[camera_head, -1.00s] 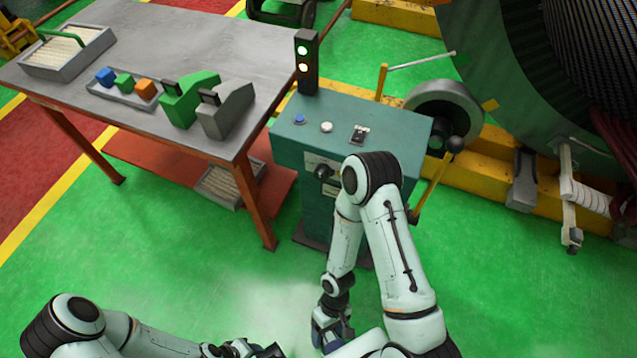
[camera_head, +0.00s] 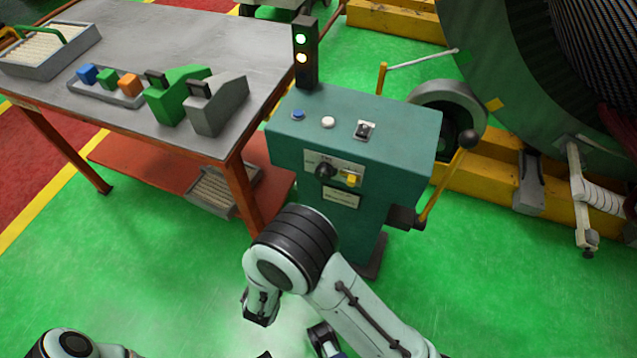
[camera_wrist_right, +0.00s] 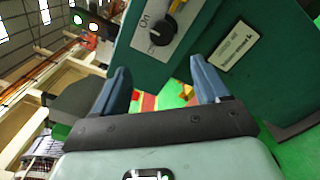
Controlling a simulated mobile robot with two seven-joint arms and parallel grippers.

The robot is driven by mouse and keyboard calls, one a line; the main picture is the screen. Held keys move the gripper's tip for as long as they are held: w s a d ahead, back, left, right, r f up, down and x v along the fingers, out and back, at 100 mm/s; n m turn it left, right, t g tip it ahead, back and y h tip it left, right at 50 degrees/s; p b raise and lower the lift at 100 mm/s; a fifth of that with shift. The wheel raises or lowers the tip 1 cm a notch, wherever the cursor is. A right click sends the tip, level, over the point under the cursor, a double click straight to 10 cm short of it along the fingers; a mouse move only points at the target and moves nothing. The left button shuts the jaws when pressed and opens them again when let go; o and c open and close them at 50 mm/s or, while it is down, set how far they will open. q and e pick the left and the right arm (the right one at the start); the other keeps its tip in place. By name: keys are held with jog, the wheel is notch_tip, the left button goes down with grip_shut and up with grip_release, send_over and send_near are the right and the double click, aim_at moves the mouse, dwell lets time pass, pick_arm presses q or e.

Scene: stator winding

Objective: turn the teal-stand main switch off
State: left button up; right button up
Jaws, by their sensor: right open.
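The teal stand (camera_head: 400,125) stands right of the workbench. Its front has a pale plate with a black rotary knob (camera_head: 325,172) and a small yellow part (camera_head: 351,179) beside it. In the right wrist view the knob (camera_wrist_right: 163,32) shows near "On" lettering, beyond the fingertips. My right gripper (camera_wrist_right: 162,80) is open and empty, its blue fingers apart and not touching the knob. In the head view my right arm rises from the bottom, below the stand's front.
A lamp tower (camera_head: 303,55) on the stand shows green and pale yellow lights. The stand's top has a blue button (camera_head: 298,114), a white button (camera_head: 328,122) and a toggle (camera_head: 365,130). A yellow lever (camera_head: 444,186) is at its right. The workbench (camera_head: 215,40) is at left.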

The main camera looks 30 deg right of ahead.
aim_at(321, 178)
jog(key=x, duration=1.3)
jog(key=shift+s+d, duration=0.1)
jog(key=shift+s, duration=0.05)
jog(key=c, duration=1.1)
jog(key=shift+o, duration=0.2)
